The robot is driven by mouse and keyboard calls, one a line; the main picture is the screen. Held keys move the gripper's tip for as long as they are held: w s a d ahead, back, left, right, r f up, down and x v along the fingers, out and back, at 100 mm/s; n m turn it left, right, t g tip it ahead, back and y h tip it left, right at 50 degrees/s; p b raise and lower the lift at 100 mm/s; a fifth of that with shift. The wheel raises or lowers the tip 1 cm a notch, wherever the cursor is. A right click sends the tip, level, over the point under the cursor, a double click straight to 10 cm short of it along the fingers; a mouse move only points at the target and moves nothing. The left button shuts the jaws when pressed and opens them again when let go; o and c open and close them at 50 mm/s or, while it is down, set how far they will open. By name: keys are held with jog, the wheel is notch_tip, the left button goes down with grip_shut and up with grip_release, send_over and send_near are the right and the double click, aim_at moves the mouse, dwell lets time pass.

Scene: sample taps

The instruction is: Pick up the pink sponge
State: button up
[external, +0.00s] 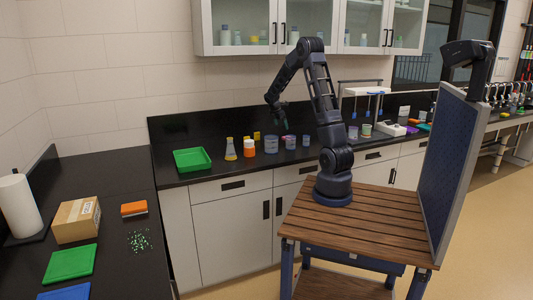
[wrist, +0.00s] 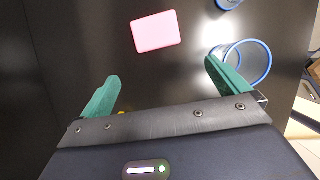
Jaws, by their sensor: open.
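The pink sponge (wrist: 155,31) lies flat on the black counter in the wrist view, ahead of my fingers and roughly between their lines. In the external view only a small pink patch of it (external: 285,137) shows, below my gripper and partly hidden. My gripper (wrist: 161,74) has its two green fingers spread wide, with nothing between them. In the external view my gripper (external: 277,115) hangs over the back counter, above the beakers.
A blue-rimmed clear beaker (wrist: 262,62) stands beside and partly behind the right finger. Another blue rim (wrist: 229,4) is at the top edge. On the counter are an orange-and-white bottle (external: 249,148), a flask (external: 231,152) and a green tray (external: 192,161).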

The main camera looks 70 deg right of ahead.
jog(key=x, duration=1.1)
jog(key=shift+d+f, duration=0.35)
jog(key=c, duration=0.9)
